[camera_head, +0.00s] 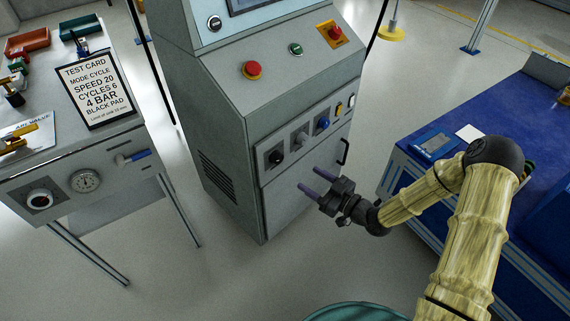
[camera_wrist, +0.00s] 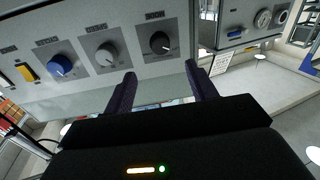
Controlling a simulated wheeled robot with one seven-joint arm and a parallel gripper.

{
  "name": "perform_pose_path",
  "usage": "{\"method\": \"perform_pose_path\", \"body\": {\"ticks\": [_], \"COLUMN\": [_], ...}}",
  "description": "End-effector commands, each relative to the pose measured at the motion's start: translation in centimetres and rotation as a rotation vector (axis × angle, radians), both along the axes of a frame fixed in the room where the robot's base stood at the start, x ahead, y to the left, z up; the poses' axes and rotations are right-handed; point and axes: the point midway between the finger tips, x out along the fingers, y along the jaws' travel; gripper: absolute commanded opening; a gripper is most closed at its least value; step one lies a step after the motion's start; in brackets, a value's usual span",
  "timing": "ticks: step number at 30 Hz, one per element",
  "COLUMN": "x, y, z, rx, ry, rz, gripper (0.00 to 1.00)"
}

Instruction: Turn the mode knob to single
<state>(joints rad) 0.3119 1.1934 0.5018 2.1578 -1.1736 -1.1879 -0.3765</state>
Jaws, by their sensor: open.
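A grey control panel (camera_head: 305,135) on the front of the tall cabinet carries a row of knobs. A black knob (camera_head: 276,157) is at its left end, with a grey knob (camera_head: 299,140) and a blue knob (camera_head: 322,123) to its right. The wrist view shows the row inverted: black knob (camera_wrist: 160,43), grey knob (camera_wrist: 105,56), blue knob (camera_wrist: 61,65). My gripper (camera_head: 311,179) is open and empty, in front of the panel and below the knobs. In the wrist view its fingers (camera_wrist: 160,78) point toward the black knob, apart from it.
A yellow switch (camera_head: 339,109) and a dark handle (camera_head: 345,151) are at the panel's right. A red button (camera_head: 252,69) sits on the sloped top. A test card (camera_head: 93,88) stands on the left bench. A blue-topped bench (camera_head: 480,120) is beside my arm.

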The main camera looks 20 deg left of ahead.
Motion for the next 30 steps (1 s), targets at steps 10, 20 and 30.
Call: {"method": "perform_pose_path", "body": {"ticks": [10,20,30], "x": [2.4,4.2,4.4], "y": [5.8,9.7,10.0], "z": [-0.2,-0.1,0.0], "rx": [0.0,0.0,-0.001], "ry": [-0.002,-0.001,0.0], "rz": [0.003,0.0,-0.001], "gripper": [0.57,0.57,0.53]}}
